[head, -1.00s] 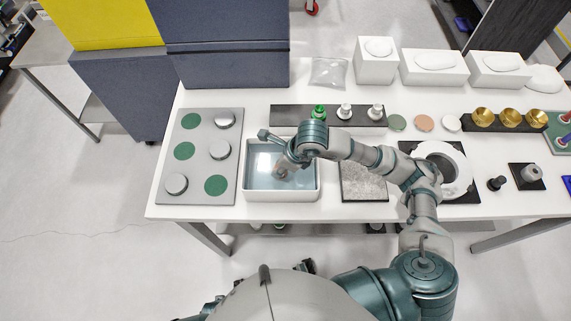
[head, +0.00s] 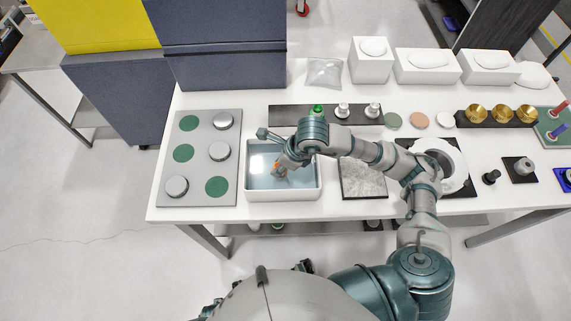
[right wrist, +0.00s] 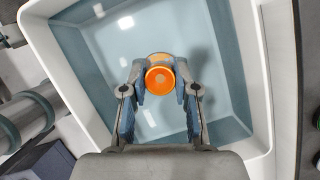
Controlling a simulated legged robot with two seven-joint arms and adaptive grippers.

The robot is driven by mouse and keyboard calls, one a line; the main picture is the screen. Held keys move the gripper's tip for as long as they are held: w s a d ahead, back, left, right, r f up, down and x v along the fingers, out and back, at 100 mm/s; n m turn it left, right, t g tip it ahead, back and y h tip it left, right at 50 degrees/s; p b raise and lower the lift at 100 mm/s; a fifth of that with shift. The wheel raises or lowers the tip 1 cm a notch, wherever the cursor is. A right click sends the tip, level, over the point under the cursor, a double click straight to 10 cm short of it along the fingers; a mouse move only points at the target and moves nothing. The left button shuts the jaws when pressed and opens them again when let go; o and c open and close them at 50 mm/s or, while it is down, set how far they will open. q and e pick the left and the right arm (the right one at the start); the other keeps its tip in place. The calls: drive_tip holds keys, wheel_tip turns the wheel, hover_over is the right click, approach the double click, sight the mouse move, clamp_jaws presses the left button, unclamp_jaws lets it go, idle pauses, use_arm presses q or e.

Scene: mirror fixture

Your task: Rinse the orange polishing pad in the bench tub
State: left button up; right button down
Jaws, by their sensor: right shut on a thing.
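The bench tub (head: 318,180) is a white rectangular basin with pale blue water, at the front of the table. It also fills most of the right wrist view (right wrist: 262,70). My right gripper (head: 279,171) reaches into the tub's outline from the right. In the right wrist view my gripper (right wrist: 160,84) is shut on the orange polishing pad (right wrist: 160,80), with one finger on each side of its round body. My left gripper is not in view.
Left of the tub is a grey board (head: 198,140) with green discs and silver pucks. Behind it is a black strip (head: 290,113) with knobs. A grey textured plate (head: 362,182) lies to the right, then a white ring (head: 452,160). Grey-blue cabinets stand behind left.

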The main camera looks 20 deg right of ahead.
drive_tip(key=shift+a+r, duration=0.3)
drive_tip(key=shift+r, duration=0.35)
drive_tip(key=shift+a+r+p, duration=0.1)
drive_tip(key=shift+r+p, duration=0.3)
drive_tip(key=d+r+p, duration=0.1)
drive_tip(key=d+r, duration=0.1)
drive_tip(key=shift+d+r+p, duration=0.3)
drive_tip(key=shift+d+p, duration=0.05)
drive_tip(key=shift+d, duration=0.05)
drive_tip(key=shift+d+r+p, duration=0.1)
drive_tip(key=shift+r+p, duration=0.3)
drive_tip(key=shift+r, duration=0.3)
drive_tip(key=shift+a+r+p, duration=0.65)
drive_tip(key=shift+a+r, duration=0.75)
drive_tip(key=shift+d, duration=0.15)
drive_tip(key=shift+d+r, duration=0.15)
drive_tip(key=shift+d, duration=0.4)
use_arm(q)
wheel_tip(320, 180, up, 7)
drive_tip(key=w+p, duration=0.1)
drive_tip(key=p, duration=0.1)
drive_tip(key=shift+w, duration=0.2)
use_arm(e)
drive_tip(key=shift+a+r, duration=0.25)
drive_tip(key=shift+r, duration=0.65)
drive_tip(key=shift+a+r, duration=0.2)
drive_tip(key=shift+r, duration=0.65)
